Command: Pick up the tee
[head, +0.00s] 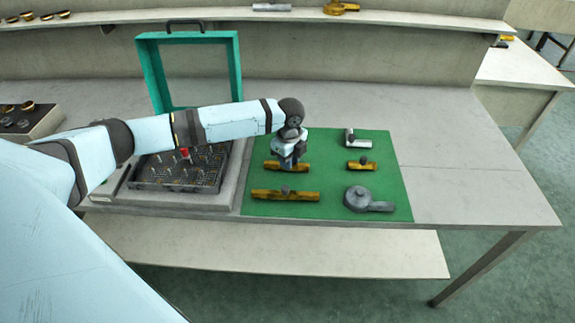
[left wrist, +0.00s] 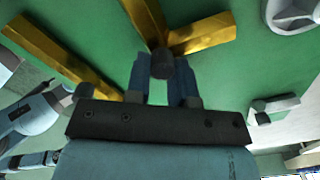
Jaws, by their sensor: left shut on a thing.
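The tee (head: 271,166) is a brass piece lying on the green mat, partly hidden behind my left gripper in the head view. In the left wrist view, the brass arms of the tee (left wrist: 203,34) spread out beyond my fingers, with a dark round knob (left wrist: 161,66) between them. My left gripper (head: 288,164) points down over the tee. It also shows in the left wrist view (left wrist: 162,75), with its two blue-grey fingers shut on the dark knob of the tee. I cannot see a clear gap between the tee and the mat. My right gripper is in neither view.
The green mat (head: 325,180) also bears a long brass bar (head: 300,195), a grey round casing (head: 370,202), a small brass part (head: 361,165) and a silver elbow (head: 358,140). Left stands an open teal-lidded case (head: 240,70) with a dark grid. The bench's right is clear.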

